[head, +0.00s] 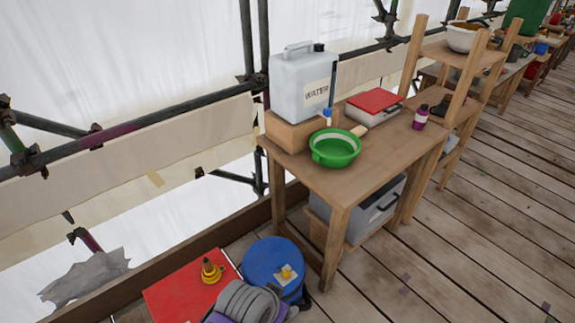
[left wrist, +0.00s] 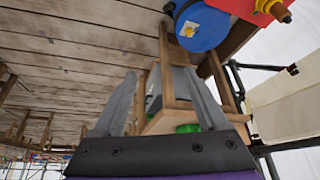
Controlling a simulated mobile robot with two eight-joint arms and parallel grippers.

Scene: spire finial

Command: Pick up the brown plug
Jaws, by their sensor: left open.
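A small yellow piece with a dark brownish top, the likely brown plug (head: 211,268), stands on a red surface (head: 170,298) at the lower left of the head view. In the left wrist view its brown end (left wrist: 286,17) shows at the top right corner, beyond the red surface. My left gripper (left wrist: 165,92) is open and empty, with its two grey fingers apart. It is away from the plug, which lies outside the space between the fingers. Grey and purple parts of my left arm (head: 248,302) show at the bottom of the head view. My right gripper is not in view.
A blue drum (head: 268,256) with a yellow piece on its top (head: 286,273) stands beside the red surface. A wooden table (head: 300,155) holds a green bowl (head: 334,160), a water canister (head: 295,85) and a red-lidded box (head: 374,101). The plank floor at right is clear.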

